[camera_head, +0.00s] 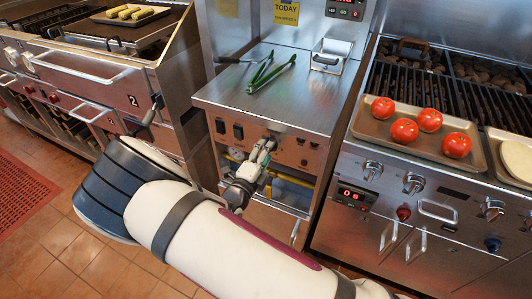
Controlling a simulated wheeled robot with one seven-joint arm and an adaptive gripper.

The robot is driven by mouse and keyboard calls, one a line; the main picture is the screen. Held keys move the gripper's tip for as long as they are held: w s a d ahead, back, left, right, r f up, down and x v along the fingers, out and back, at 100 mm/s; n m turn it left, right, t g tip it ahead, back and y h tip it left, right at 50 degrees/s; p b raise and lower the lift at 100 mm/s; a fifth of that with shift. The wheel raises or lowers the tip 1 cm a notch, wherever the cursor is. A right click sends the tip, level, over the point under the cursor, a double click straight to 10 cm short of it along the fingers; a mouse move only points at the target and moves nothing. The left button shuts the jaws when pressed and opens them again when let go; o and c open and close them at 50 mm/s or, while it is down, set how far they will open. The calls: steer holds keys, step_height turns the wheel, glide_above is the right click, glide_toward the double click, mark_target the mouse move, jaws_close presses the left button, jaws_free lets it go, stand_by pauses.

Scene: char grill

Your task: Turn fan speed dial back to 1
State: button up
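My gripper (261,152) is at the front panel (285,150) of the middle steel unit, with its fingertips up close to the panel's middle. I cannot tell whether it is open or shut, or whether it touches anything. The fan speed dial cannot be made out; the gripper covers part of the panel. Two dark rocker switches (229,129) sit on the panel left of the gripper. Small dark controls (302,152) sit to its right. No number or dial marking is readable here.
Green-handled tongs (271,75) lie on the unit's steel top. Right stands a char grill with a tray (377,131) of red tomatoes, knobs (372,171) and a red display (357,194). A yellow pipe (290,179) runs below the panel. Another griddle (95,65) stands left.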

steer(key=v, duration=1.2)
stand_by(0.4)
